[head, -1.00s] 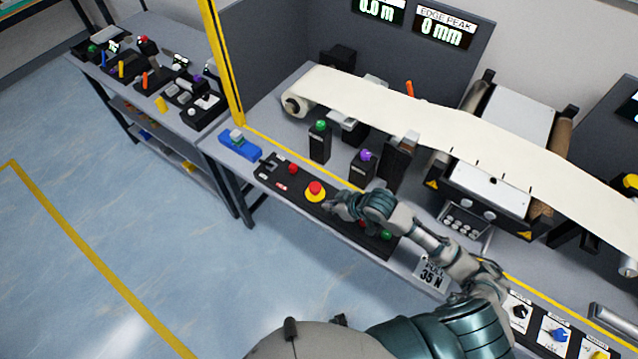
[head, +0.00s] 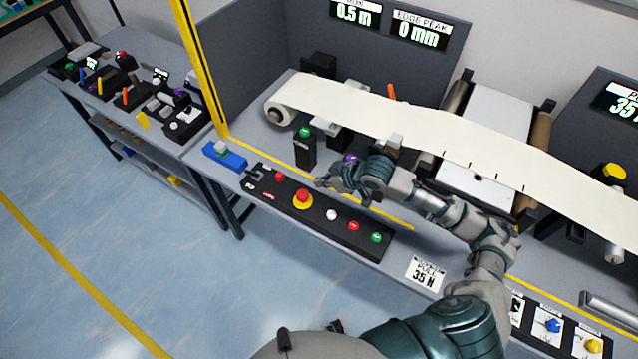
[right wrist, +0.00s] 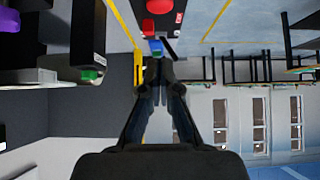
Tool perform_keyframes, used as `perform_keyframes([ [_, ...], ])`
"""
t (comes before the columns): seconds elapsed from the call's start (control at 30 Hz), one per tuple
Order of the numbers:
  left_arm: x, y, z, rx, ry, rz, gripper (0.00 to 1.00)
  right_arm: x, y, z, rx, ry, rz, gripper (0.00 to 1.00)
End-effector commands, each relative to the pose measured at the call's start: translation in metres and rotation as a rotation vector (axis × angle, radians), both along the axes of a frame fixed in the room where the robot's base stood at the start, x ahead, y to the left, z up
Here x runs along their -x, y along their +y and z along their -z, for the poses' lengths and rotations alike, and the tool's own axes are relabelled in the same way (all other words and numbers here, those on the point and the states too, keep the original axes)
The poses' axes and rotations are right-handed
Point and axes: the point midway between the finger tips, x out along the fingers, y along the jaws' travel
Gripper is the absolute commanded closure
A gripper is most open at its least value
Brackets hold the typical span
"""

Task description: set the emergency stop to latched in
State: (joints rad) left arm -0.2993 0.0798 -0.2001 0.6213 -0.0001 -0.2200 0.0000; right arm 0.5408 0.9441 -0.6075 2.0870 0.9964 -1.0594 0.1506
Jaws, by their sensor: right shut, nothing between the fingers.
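The emergency stop (head: 303,197) is a red mushroom button on a yellow round base, on the black control panel (head: 340,233) along the bench's front edge. Whether its head sits in or out, I cannot tell. My right gripper (head: 322,182) is just right of and behind the button in the head view, apparently above the panel and apart from the button. It is shut and empty. In the right wrist view the shut fingers (right wrist: 157,72) point toward the panel, with a large red button (right wrist: 160,5) at the top edge. My left gripper is not in view.
The panel also carries a small red button (head: 280,176), a white button (head: 331,214), another red button (head: 353,226) and a green button (head: 376,238). A blue block-like device (head: 224,156) lies left. Black posts and the conveyor web (head: 400,120) stand behind.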

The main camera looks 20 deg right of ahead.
Motion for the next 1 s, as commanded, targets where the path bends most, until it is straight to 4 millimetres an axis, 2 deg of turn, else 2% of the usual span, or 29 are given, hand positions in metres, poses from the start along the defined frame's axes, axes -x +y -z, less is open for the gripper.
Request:
perform_keyframes([
  [0.37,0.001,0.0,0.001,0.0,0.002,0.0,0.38,-0.044,0.037,0.057,-0.001,0.003,0.0,1.0],
  [0.53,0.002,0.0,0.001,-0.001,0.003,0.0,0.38,-0.043,0.034,0.083,0.0,0.004,0.001,1.0],
  [0.7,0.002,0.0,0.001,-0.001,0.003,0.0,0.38,-0.043,0.034,0.094,0.002,0.001,-0.001,1.0],
  [1.0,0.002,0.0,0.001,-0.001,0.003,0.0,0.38,-0.043,0.034,0.096,0.002,0.001,-0.001,1.0],
])
